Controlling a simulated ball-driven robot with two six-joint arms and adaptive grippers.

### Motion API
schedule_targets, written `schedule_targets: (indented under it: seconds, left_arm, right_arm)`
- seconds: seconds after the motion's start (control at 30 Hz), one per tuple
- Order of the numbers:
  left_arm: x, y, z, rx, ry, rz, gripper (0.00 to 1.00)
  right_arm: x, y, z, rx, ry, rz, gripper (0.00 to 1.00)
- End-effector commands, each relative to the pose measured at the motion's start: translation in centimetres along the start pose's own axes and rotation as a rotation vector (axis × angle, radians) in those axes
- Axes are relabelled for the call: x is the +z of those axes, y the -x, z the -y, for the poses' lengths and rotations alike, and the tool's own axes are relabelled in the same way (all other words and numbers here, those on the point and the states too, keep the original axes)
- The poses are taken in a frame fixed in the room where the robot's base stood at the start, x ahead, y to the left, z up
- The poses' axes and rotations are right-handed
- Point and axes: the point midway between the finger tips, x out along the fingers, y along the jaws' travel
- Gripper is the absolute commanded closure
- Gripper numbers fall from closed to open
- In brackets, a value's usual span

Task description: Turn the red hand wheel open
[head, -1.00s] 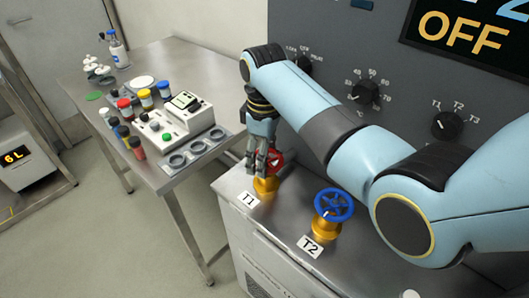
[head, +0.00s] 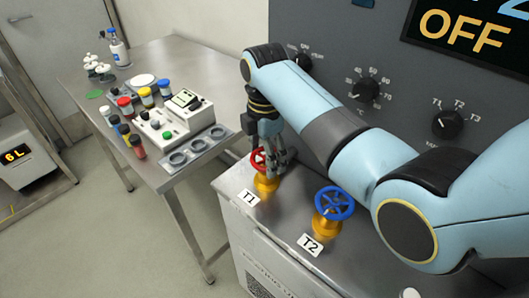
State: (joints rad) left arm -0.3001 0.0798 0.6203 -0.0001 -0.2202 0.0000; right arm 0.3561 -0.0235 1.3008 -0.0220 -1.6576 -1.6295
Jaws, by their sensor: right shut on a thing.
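The red hand wheel (head: 258,161) sits on a brass valve (head: 266,183) behind the label T1, on the steel cabinet top. My right gripper (head: 277,168) points down at the right side of the wheel, shut on its rim. The fingers and arm hide the wheel's right part. My left gripper is not in the head view.
A blue hand wheel (head: 334,203) on a brass valve stands to the right, by the label T2 (head: 311,245). A steel table (head: 185,62) with vials and a white device (head: 175,122) stands at left. A grey panel with knobs (head: 447,124) rises behind.

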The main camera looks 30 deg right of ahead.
Motion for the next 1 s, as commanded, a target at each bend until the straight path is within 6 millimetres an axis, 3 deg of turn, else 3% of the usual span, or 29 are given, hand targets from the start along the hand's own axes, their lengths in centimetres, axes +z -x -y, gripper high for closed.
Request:
schedule_targets:
  seconds: [0.6, 1.0]
  left_arm:
    - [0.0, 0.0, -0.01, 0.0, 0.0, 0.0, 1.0]
    - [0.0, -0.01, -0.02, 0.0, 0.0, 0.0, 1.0]
  right_arm:
    - [0.1, -0.05, 0.38, -0.001, 0.556, 0.0, 0.59]
    - [0.17, -0.06, 0.48, -0.002, 0.753, -0.001, 0.59]
